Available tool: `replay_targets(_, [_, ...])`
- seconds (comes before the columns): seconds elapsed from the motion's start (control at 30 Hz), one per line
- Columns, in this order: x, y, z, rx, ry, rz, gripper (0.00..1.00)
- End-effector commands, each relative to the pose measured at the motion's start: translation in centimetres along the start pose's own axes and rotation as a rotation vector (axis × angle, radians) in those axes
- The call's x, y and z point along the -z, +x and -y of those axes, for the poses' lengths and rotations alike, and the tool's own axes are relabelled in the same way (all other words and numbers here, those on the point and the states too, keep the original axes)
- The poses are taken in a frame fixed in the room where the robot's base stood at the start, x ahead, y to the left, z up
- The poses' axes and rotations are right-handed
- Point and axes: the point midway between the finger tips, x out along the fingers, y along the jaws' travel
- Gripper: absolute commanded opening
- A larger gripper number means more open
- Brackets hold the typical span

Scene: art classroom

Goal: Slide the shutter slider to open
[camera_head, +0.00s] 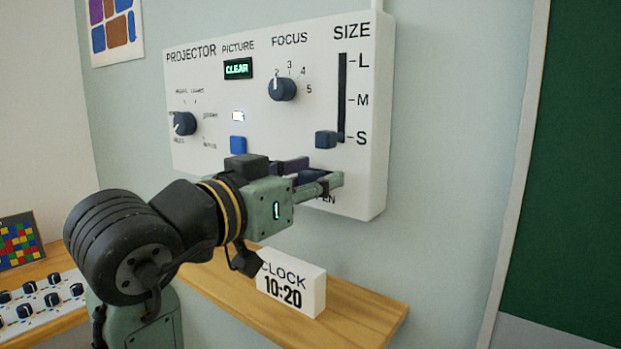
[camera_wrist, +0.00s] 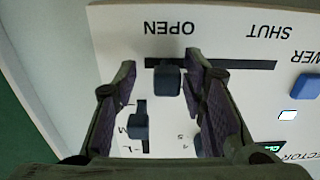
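The shutter slider is a dark blue knob (camera_wrist: 167,80) on a horizontal slot (camera_wrist: 240,64) low on the white projector panel (camera_head: 350,190). In the wrist view, which is upside down, the knob sits by the OPEN label, near that end of the slot; the SHUT end is bare. My gripper (camera_wrist: 161,70) is open with a finger on each side of the knob. The finger on the SHUT side is very near or touching it; a gap shows on the other side. In the head view, my gripper (camera_head: 320,173) covers most of the slot.
The SIZE slider knob (camera_head: 327,139) sits at S just above my gripper. A FOCUS dial (camera_head: 282,89), a blue button (camera_head: 238,144) and another dial (camera_head: 185,123) are on the panel. A clock block (camera_head: 291,283) stands on the wooden shelf (camera_head: 370,325) below.

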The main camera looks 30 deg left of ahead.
Motion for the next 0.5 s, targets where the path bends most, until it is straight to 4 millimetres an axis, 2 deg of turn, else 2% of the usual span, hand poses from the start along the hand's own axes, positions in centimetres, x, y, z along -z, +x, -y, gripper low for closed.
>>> replay_targets(0.17, [0.0,-0.2,0.1,0.002,-0.001,-0.001,0.38])
replay_targets(0.27, [0.1,-1.0,0.2,0.004,-0.001,-0.003,0.38])
replay_targets(0.5, [0.1,-5.7,0.1,0.006,0.001,-0.004,0.38])
